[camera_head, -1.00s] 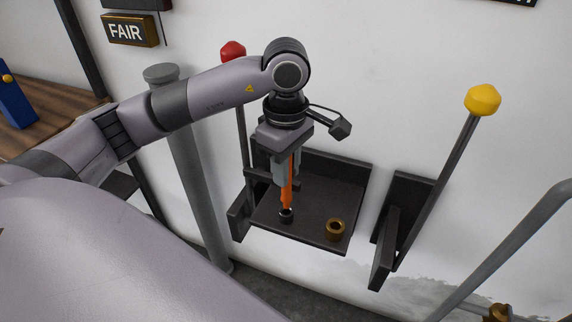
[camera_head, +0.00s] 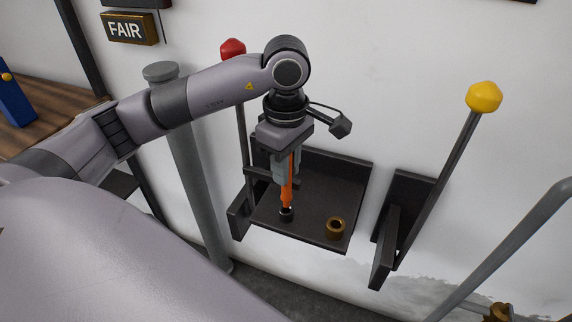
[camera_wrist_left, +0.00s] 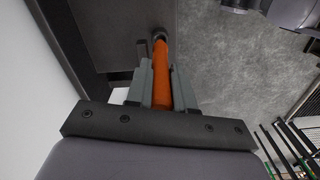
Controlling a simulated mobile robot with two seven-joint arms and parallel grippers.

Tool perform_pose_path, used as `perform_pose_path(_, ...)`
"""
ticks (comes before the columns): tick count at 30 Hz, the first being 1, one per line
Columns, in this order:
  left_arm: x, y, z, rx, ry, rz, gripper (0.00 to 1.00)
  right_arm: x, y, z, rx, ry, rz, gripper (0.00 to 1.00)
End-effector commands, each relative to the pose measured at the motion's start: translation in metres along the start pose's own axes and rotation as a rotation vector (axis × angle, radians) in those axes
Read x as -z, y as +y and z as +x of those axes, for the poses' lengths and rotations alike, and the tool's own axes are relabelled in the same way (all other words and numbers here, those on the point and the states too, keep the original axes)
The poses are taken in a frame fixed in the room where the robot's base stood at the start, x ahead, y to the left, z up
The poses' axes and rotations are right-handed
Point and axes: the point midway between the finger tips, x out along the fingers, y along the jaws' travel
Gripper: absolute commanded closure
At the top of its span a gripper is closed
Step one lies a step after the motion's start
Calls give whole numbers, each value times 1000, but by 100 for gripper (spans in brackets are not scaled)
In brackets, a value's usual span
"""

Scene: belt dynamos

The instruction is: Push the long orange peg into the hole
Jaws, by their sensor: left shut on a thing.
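The long orange peg (camera_head: 286,192) is upright in my left gripper (camera_head: 287,180), which is shut on it above the dark shelf (camera_head: 320,190). The peg's lower end is at the small dark socket (camera_head: 286,214) on the shelf. I cannot tell how deep the tip sits in it. In the left wrist view the peg (camera_wrist_left: 161,75) runs between the grey fingers (camera_wrist_left: 161,92) to the dark round socket (camera_wrist_left: 159,37). The right gripper is not in view.
A brown ring-shaped socket (camera_head: 335,227) stands on the shelf to the right. A lever with a red knob (camera_head: 232,50) rises behind my left arm. A lever with a yellow knob (camera_head: 484,97) stands right of the shelf. A grey post (camera_head: 190,150) is to the left.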

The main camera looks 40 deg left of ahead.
Motion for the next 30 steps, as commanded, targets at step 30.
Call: perform_pose_path(30,0,0,0,-1,0,0,100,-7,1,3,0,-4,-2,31)
